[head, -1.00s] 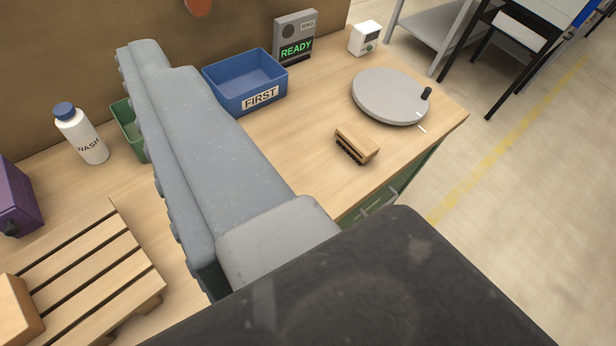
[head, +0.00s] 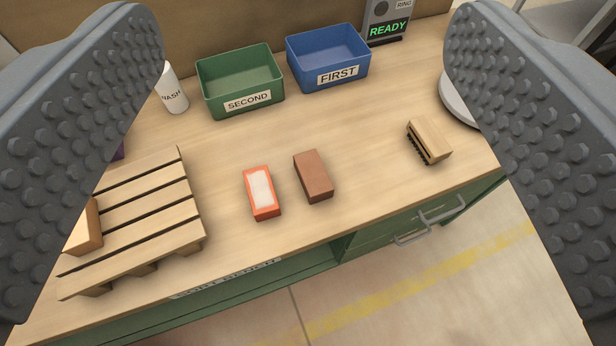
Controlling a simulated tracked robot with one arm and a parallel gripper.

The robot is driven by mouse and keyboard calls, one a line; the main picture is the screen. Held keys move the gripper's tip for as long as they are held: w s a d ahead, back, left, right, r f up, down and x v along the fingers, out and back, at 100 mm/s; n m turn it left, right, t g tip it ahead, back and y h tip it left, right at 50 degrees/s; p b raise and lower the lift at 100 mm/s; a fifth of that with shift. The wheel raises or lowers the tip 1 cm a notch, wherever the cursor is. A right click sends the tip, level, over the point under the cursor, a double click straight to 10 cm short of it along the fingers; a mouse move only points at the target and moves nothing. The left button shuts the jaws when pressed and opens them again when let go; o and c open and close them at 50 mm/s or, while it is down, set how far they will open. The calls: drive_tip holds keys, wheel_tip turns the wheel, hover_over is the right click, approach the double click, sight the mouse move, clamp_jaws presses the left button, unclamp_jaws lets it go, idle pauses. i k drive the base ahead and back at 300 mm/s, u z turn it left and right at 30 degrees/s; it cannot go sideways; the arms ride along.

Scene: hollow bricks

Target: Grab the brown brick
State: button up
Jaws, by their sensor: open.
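The brown brick (head: 314,176) lies on the workbench (head: 350,135), near its front edge and close to the middle of the head view. An orange brick with a white top (head: 262,193) lies just left of it, with a small gap between them. My gripper (head: 305,170) is open and empty. Its two studded grey fingers stand wide apart at the left and right of the view. The brown brick shows between them, and neither finger touches it.
A wooden pallet (head: 150,212) with a tan block (head: 84,228) is at left. A brush (head: 429,141) lies at right, near a partly hidden grey turntable (head: 458,101). A green SECOND bin (head: 241,101) and a blue FIRST bin (head: 330,76) stand behind.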

sight(317, 186)
drive_tip(key=u, duration=1.3)
drive_tip(key=k, duration=1.15)
drive_tip(key=z, duration=1.7)
drive_tip(key=i, duration=1)
drive_tip(key=u, duration=0.05)
